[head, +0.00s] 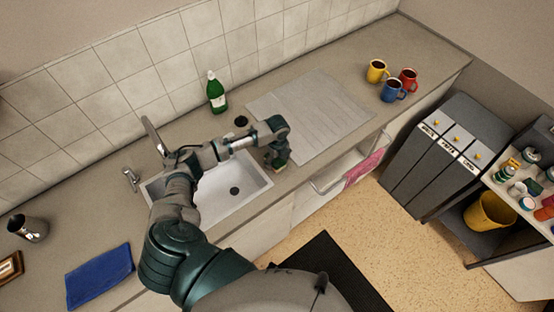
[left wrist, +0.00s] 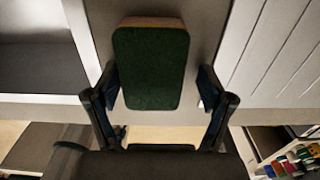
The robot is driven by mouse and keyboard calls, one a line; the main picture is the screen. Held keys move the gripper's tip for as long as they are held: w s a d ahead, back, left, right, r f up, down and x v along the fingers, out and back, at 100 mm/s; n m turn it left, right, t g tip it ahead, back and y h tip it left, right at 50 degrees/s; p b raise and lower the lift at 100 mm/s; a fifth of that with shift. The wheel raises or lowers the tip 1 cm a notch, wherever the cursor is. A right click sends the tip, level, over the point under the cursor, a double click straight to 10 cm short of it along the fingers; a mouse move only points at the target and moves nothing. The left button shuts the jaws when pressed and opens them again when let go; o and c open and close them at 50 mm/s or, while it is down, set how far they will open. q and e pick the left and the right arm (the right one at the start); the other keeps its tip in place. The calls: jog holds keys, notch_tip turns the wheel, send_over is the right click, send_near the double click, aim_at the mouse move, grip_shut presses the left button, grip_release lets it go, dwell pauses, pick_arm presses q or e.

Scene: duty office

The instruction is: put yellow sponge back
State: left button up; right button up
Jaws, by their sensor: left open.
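The sponge (left wrist: 150,62) fills the upper middle of the left wrist view, with its dark green scouring face toward the camera and a thin yellowish-brown edge at the top. It lies on the counter between the sink and the ribbed drainboard. My left gripper (left wrist: 157,79) is open, with one finger on each side of the sponge and gaps visible beside it. In the head view my left gripper (head: 278,158) points down at the counter's front part, right of the sink (head: 252,184), and mostly hides the sponge. My right gripper is not in view.
A green bottle (head: 216,92) stands behind the sink, near the tap (head: 154,134). The drainboard (head: 318,112) is empty. Yellow (head: 376,71), red (head: 408,79) and blue (head: 391,91) mugs stand farther right. A pink cloth (head: 363,168) hangs at the counter front.

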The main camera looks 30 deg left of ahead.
aim_at(277, 159)
pick_arm(q)
notch_tip(277, 159, up, 5)
jog(key=p, duration=0.4)
jog(key=shift+s+a+f, duration=0.1)
jog(key=r, duration=0.5)
jog(key=shift+a+r, duration=0.2)
jog(key=shift+a, duration=0.2)
jog(key=shift+d+r, duration=0.3)
jog(key=shift+r, duration=0.45)
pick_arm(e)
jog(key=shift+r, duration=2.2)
